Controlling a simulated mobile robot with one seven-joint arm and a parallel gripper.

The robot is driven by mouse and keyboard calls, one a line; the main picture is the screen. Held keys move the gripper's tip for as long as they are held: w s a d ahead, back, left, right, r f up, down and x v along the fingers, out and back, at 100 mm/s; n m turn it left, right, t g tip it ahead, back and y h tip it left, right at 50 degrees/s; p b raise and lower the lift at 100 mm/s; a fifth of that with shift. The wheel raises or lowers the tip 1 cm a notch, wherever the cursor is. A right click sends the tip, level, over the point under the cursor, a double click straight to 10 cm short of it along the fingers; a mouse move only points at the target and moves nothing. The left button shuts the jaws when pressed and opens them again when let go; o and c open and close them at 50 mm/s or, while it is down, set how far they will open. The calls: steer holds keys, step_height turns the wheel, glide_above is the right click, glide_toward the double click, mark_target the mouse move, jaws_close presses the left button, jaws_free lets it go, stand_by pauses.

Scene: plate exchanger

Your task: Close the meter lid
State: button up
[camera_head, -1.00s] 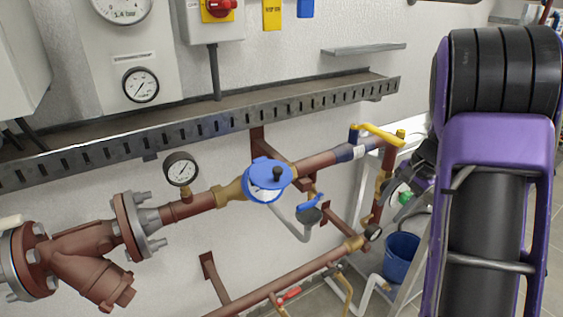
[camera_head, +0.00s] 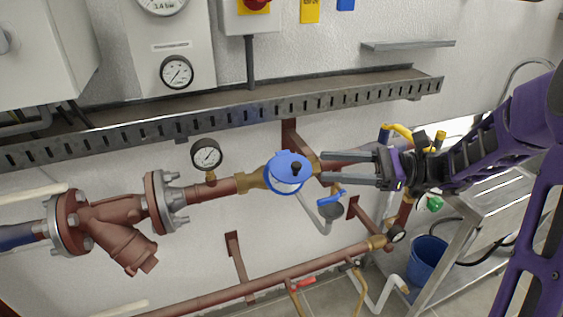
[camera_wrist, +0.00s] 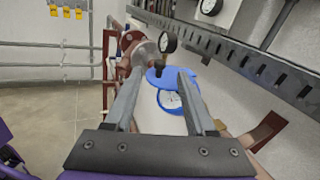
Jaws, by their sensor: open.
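The meter (camera_head: 286,188) is a round blue-rimmed body on the red-brown pipe. Its blue lid (camera_head: 284,160) with a black knob stands open, tilted up. In the wrist view the lid (camera_wrist: 157,77) shows beyond my fingertips, and the white dial of the meter (camera_wrist: 172,100) is uncovered. My gripper (camera_head: 323,167) is open and empty, pointing left, just right of the meter. In the wrist view my gripper (camera_wrist: 160,76) has its two fingers apart, with the lid and black knob seen between their tips. I see no clear contact.
A slotted metal tray (camera_head: 240,112) runs along the wall above the pipe. A small gauge (camera_head: 207,154) stands on the pipe left of the meter. A blue-handled valve (camera_head: 330,196) hangs below right. A yellow lever (camera_head: 400,131) and metal cart (camera_head: 480,215) are to the right.

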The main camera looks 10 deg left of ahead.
mark_target(281, 174)
steer(key=a, duration=0.3)
steer(key=s+a, duration=0.1)
steer(key=a, duration=0.6)
steer(key=shift+s+a, duration=0.2)
steer(key=shift+s, duration=0.05)
jaws_close()
stand_by(0.9)
